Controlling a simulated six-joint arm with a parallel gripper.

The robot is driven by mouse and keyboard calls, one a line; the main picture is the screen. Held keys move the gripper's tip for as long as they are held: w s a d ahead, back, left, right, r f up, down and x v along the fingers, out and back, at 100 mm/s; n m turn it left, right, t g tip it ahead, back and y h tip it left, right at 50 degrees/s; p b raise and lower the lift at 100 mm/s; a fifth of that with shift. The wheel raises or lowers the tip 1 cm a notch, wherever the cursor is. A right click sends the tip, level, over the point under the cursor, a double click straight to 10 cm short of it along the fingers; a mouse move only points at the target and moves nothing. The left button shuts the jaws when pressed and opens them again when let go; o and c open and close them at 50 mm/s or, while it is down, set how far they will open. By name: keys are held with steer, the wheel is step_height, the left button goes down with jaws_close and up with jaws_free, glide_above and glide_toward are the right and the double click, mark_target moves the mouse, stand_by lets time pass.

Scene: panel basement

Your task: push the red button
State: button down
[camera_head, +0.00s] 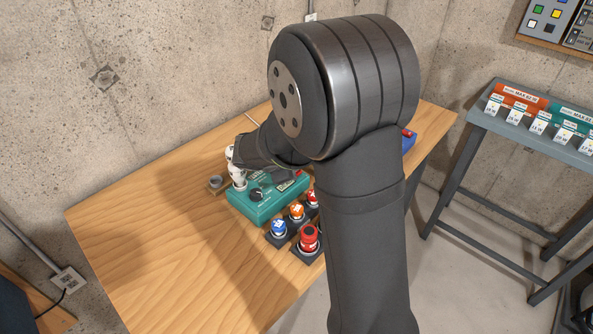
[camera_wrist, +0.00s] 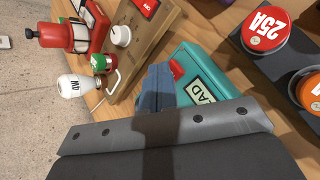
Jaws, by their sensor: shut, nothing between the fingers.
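In the wrist view my gripper (camera_wrist: 156,88) is shut and empty, its blue-grey fingertips over the edge of a teal box (camera_wrist: 188,58). A small red part (camera_wrist: 176,69) on that box is right beside the fingertips; I cannot tell if they touch. A round red cap marked 25A (camera_wrist: 265,27) is apart, at upper right. In the head view a red button-like piece (camera_head: 309,236) stands on a dark base at the front, with another red cap (camera_head: 312,197) behind it. I cannot tell which red piece is the button. My arm hides the fingertips there.
Blue (camera_head: 278,227) and orange (camera_head: 296,211) caps stand beside the teal box (camera_head: 262,207). The wrist view shows a wooden board (camera_wrist: 150,35) with a white knob, a white bulb (camera_wrist: 73,86) and a red cylinder (camera_wrist: 57,36). The table's left side (camera_head: 150,220) is clear.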

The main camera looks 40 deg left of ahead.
steer(key=shift+r, duration=0.65)
steer(key=shift+r, duration=2.5)
steer(key=shift+f, duration=0.1)
step_height(320, 180, up, 4)
